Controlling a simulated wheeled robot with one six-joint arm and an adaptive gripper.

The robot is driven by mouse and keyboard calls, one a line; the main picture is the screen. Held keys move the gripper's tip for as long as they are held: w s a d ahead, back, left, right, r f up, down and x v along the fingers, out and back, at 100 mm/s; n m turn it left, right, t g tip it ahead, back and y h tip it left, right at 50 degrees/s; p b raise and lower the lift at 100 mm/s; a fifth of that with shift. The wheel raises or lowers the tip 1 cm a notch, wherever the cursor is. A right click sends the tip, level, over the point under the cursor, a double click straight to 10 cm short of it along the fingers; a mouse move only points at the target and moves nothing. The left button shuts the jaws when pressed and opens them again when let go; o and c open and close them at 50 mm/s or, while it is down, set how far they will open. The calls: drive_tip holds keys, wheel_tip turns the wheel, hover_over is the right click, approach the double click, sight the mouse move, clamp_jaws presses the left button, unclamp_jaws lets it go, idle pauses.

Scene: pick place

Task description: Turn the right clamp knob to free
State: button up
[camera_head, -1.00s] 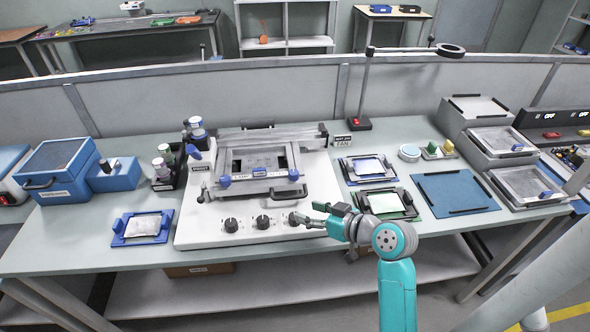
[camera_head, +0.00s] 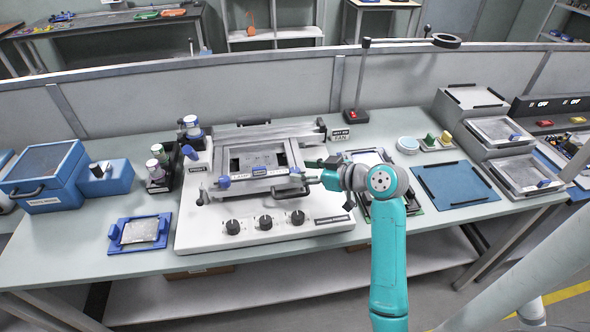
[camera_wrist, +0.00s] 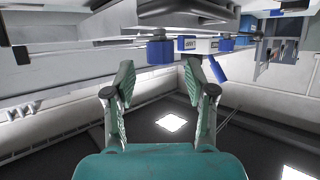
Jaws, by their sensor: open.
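The printing frame (camera_head: 262,160) sits on a white machine (camera_head: 190,232) in the middle of the bench. A blue clamp knob (camera_head: 224,182) is at its front left corner. The right clamp knob (camera_head: 296,171) is at the front right corner, beside my fingers. My gripper (camera_head: 312,175) is right of that corner, pointing left. In the wrist view my gripper (camera_wrist: 160,80) is open and empty. A blue knob (camera_wrist: 160,52) appears ahead between the fingertips, apart from them; another blue knob (camera_wrist: 247,25) lies farther off. The right knob's turn position is too small to read.
Several black dials (camera_head: 265,222) line the machine's front. Bottles (camera_head: 160,157) stand to its left, and a blue tray (camera_head: 140,232) lies front left. My arm partly covers a tray (camera_head: 372,157) to the right. A lamp post (camera_head: 360,80) stands behind.

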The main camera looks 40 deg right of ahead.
sight(296, 170)
drive_tip(key=shift+x, duration=1.85)
clamp_jaws()
